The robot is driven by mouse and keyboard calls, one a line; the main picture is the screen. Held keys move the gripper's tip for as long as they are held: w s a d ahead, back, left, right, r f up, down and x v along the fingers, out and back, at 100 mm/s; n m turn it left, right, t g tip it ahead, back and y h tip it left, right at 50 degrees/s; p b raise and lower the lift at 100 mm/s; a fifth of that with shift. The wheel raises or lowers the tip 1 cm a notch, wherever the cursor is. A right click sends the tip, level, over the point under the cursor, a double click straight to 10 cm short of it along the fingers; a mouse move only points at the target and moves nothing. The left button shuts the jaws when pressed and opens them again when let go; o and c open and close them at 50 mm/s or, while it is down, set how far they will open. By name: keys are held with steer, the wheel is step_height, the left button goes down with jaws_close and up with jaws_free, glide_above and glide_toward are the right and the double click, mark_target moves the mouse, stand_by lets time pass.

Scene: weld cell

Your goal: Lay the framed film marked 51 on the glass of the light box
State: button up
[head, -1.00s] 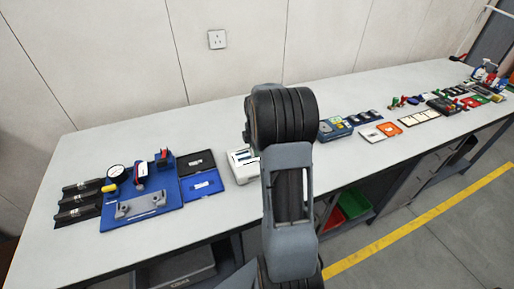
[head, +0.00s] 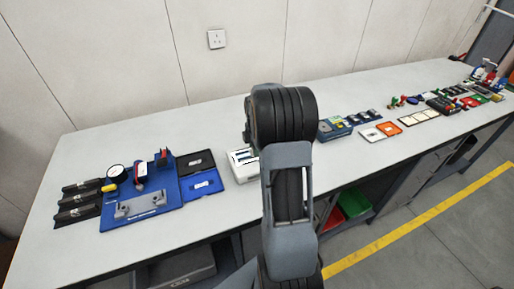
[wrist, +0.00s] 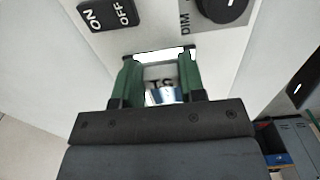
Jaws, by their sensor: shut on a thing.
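In the wrist view my gripper (wrist: 160,70) has its two green fingers shut on a small framed piece. Dark characters on its pale label (wrist: 161,84) look like 51 upside down. A dark edge with a bright white strip shows between the fingertips. The pale light box panel (wrist: 150,38), with an ON/OFF switch (wrist: 108,13) and a DIM dial (wrist: 226,8), lies beyond the fingers. I cannot tell whether the piece touches it. In the head view a white box (head: 243,167), probably the light box, is partly behind my arm, which hides my gripper.
On the long bench (head: 230,215), a blue fixture board (head: 165,207) and black and blue cases (head: 202,184) lie left of the white box. A blue device (head: 334,130) and an orange-framed piece (head: 388,129) lie to its right. The front strip of the bench is mostly clear.

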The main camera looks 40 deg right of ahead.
steer(key=o, duration=1)
steer(key=shift+r, duration=0.1)
steer(key=shift+r+p, duration=2.65)
steer(key=shift+r, duration=0.8)
